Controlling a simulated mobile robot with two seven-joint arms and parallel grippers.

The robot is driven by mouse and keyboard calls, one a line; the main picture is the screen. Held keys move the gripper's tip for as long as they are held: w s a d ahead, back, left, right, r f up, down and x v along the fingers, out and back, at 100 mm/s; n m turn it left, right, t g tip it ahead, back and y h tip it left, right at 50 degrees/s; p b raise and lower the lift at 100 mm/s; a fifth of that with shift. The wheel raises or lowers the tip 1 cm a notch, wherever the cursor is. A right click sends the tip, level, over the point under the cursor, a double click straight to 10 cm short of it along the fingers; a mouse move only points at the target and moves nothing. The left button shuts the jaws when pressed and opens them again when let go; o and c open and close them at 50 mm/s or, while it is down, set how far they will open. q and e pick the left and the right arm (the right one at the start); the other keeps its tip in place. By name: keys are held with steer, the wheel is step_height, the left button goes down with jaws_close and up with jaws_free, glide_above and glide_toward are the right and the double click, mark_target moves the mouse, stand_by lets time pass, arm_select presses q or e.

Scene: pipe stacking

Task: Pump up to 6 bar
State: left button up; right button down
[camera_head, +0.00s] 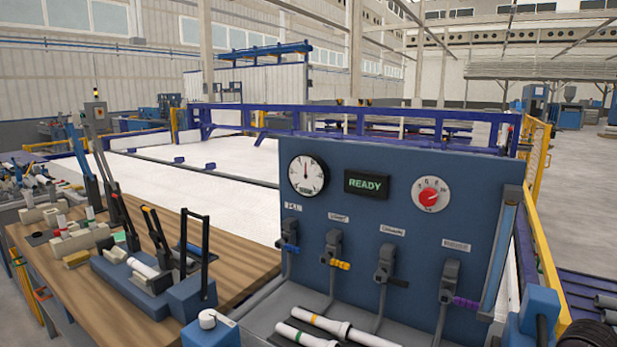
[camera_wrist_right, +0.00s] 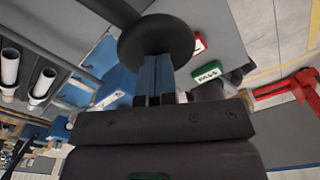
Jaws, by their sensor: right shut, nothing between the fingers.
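In the head view a blue panel (camera_head: 375,240) carries a round white gauge (camera_head: 307,176). Its needle points roughly straight up; the numbers are too small to read. Beside it a dark display (camera_head: 367,184) reads READY in green, and a red knob (camera_head: 430,197) sits on a white dial. In the right wrist view my right gripper (camera_wrist_right: 158,62) is shut and empty. Its blue fingers are together and reach up to a dark round disc (camera_wrist_right: 155,40); whether they touch it I cannot tell. The pump is not clearly identifiable. My left gripper is not in view.
Several levers with coloured handles hang below the gauge, including a purple one (camera_head: 466,302). White pipes (camera_head: 342,328) lie at the panel's foot. A wooden bench (camera_head: 240,262) with clamps stands left. A red bar (camera_wrist_right: 287,88) shows in the right wrist view.

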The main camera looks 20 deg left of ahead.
steer(key=shift+r+p, duration=2.9)
steer(key=shift+r, duration=1.7)
steer(key=shift+s+f+b, duration=0.15)
steer(key=shift+f+b, duration=0.7)
steer(key=shift+f, duration=0.3)
steer(key=shift+s+f+b, duration=0.1)
steer(key=shift+f+b, duration=0.7)
steer(key=shift+f, duration=0.3)
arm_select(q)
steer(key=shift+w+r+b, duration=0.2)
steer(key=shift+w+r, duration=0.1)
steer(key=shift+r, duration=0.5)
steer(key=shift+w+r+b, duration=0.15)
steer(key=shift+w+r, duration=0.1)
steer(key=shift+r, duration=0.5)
arm_select(e)
steer(key=shift+w+f, duration=0.1)
steer(key=shift+f, duration=0.45)
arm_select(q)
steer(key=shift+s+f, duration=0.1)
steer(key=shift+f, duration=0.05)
arm_select(e)
steer(key=shift+f, duration=0.15)
